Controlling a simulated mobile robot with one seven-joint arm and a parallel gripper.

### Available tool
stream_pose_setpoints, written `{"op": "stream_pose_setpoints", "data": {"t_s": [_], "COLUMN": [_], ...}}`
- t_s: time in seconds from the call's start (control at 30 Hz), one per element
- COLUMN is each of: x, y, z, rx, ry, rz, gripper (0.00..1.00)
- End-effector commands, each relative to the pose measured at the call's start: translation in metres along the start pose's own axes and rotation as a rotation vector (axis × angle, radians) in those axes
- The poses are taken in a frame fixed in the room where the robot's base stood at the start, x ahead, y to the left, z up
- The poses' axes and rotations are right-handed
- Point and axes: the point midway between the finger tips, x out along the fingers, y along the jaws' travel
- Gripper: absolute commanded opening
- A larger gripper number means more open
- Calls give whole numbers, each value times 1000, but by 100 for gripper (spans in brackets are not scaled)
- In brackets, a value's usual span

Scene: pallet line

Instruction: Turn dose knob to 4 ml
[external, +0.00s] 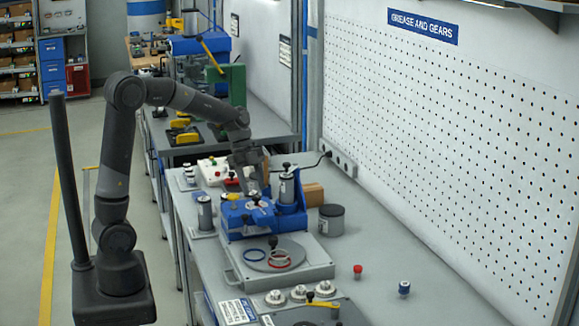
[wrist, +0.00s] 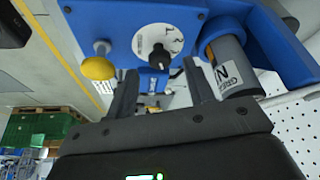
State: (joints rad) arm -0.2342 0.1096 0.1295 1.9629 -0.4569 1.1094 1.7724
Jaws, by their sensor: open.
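The dose knob (wrist: 160,57) is a black knob on a round white dial on the face of a blue unit (wrist: 100,20) in the wrist view. A few dark marks show on the dial, but I cannot read the setting surely. My gripper (wrist: 160,72) is open, its two dark fingers pointing at the dial, one on each side of the knob's line. I cannot tell whether they touch it. In the external view my gripper (external: 250,181) is at the back of the blue unit (external: 240,222) on the bench; the knob cannot be made out there.
A yellow ball handle (wrist: 98,68) sticks out left of the dial in the wrist view. A labelled grey cylinder (wrist: 232,66) stands close to the right finger. On the bench are a dark can (external: 331,220) and a grey plate (external: 310,262) with rings.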

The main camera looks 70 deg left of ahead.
Motion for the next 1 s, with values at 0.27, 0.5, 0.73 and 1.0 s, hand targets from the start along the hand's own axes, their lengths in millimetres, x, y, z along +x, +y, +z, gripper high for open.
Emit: {"op": "stream_pose_setpoints", "data": {"t_s": [0.27,0.5,0.73,1.0], "x": [-58,-81,-84,-85], "y": [0,0,0,14], "z": [1,0,0,-6], "rx": [-1,-1,-1,-55], "ry": [0,0,0,-15], "rz": [-3,0,0,-16], "gripper": [48,48,48,48]}}
